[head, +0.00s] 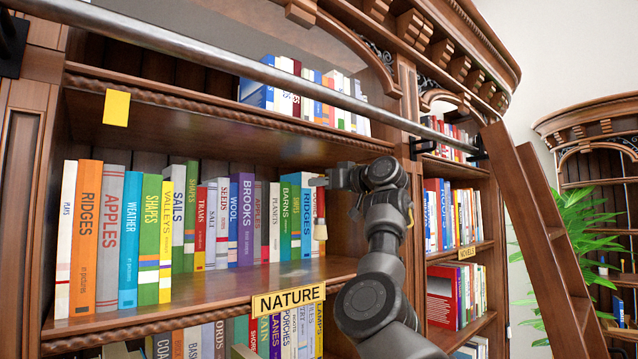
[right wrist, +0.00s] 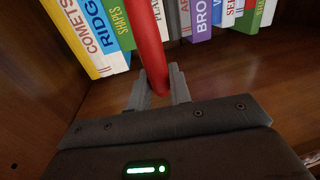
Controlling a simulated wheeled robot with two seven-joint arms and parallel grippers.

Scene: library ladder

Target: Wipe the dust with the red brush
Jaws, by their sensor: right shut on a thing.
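My right gripper (head: 338,180) is at the right end of the NATURE shelf, in front of the books there. In the right wrist view its two fingers (right wrist: 158,78) are shut on a red handle, the red brush (right wrist: 149,42). The handle runs up and away from the fingers towards the row of books. The brush's far end is out of that view. In the head view a small pale piece shows below the gripper, and I cannot tell if it is the bristles. I cannot make out any dust. My left gripper is not in view.
Books (head: 107,225) fill the back of the NATURE shelf (head: 200,297), leaving a bare strip in front. A metal rail (head: 210,52) crosses above. A wooden ladder (head: 545,240) leans at the right, with a green plant (head: 585,225) behind it.

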